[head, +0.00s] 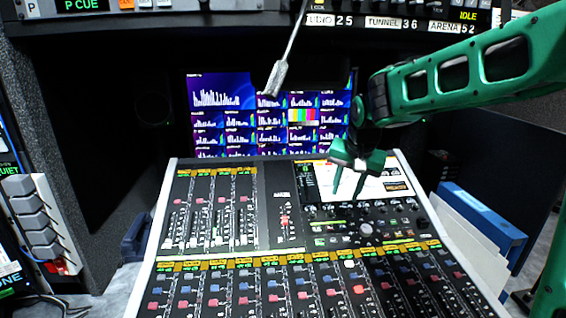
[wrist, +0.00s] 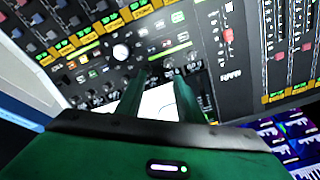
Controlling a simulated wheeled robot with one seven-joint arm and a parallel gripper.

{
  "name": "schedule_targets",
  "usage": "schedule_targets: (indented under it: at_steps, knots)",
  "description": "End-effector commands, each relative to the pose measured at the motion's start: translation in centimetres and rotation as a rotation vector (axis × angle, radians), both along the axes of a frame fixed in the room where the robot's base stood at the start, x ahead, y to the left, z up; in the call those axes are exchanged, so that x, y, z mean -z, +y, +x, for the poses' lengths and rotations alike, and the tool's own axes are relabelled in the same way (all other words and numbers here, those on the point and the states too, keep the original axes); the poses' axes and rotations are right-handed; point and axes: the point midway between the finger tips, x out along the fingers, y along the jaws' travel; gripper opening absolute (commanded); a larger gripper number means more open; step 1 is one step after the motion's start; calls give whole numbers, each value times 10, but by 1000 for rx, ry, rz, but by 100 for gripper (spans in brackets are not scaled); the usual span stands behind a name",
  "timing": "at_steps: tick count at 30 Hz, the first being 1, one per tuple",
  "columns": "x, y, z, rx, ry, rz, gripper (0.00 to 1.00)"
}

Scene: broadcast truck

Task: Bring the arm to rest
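My green arm (head: 470,82) reaches in from the right side of the head view. My gripper (head: 346,193) hangs from it over the mixing console (head: 285,262), in front of the console's small screen (head: 385,184), fingers pointing down. In the wrist view my gripper (wrist: 158,85) has its two green fingers apart, with the pale screen showing between them and nothing held. The fingertips appear near the knob rows (wrist: 105,92) below the screen; I cannot tell whether they touch the console.
A gooseneck microphone (head: 276,78) hangs down left of my arm. A monitor wall (head: 265,115) stands behind the console. An overhead rack (head: 390,22) spans the top. A blue binder (head: 482,222) and white folders stand at right.

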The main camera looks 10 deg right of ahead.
Motion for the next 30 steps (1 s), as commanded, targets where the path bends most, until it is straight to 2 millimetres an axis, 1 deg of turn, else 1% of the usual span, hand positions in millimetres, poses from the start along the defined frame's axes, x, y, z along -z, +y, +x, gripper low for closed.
schedule_targets:
  at_steps: [1,2,5,6,8,9,11,12,14,15,17,18,21,22,24,25,27,30]
  knots:
    - [-1,-13,-11,8,9,-12,34]
    - [0,-23,-20,12,21,-21,34]
    - [2,-60,-59,26,64,-53,34]
    - [3,-75,-78,32,85,-64,34]
    - [6,-96,-107,39,119,-76,34]
    - [9,-108,-128,43,142,-81,34]
    - [13,-125,-159,47,177,-84,34]
    - [17,-135,-180,51,199,-84,34]
    - [23,-147,-214,56,235,-77,34]
    - [27,-153,-236,55,257,-70,34]
    - [35,-159,-267,54,290,-55,34]
    - [39,-162,-287,53,308,-43,34]
    - [51,-164,-327,47,346,-13,34]
    - [53,-164,-336,44,354,-5,34]
    - [59,-163,-353,37,369,12,34]
    - [60,-162,-358,37,373,17,34]
    - [63,-161,-366,33,381,25,34]
    - [64,-161,-369,31,384,29,34]
